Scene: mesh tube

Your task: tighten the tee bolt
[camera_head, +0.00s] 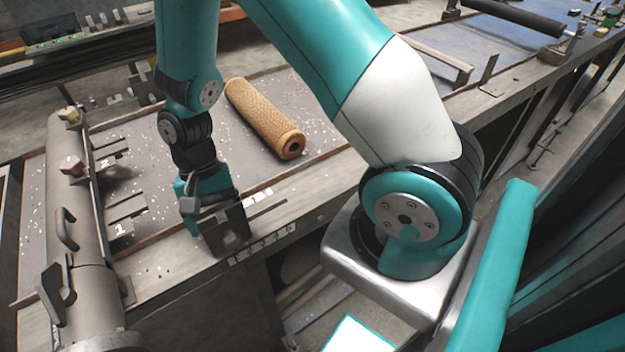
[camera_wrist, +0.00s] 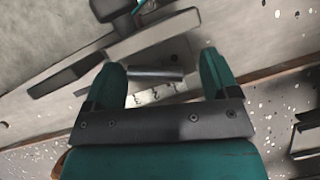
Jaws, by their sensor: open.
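A grey cylindrical housing (camera_head: 90,230) lies along the left of the head view. Dark handle-like fittings (camera_head: 55,292) stick out from its side; I cannot tell for sure which one is the tee bolt. My gripper (camera_head: 222,232) points down at the table's front edge, to the right of the housing and apart from it. In the wrist view its two teal fingers (camera_wrist: 162,78) are spread. A short dark bar (camera_wrist: 155,74) shows between them; I cannot tell whether it touches either finger. My gripper's tips are partly hidden in the head view.
A tan mesh tube (camera_head: 262,117) lies on the speckled table (camera_head: 180,100) behind my gripper. Small numbered brackets (camera_head: 125,205) stand between the housing and my gripper. A marked strip (camera_head: 262,248) runs along the table's front edge. The table around the tube is clear.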

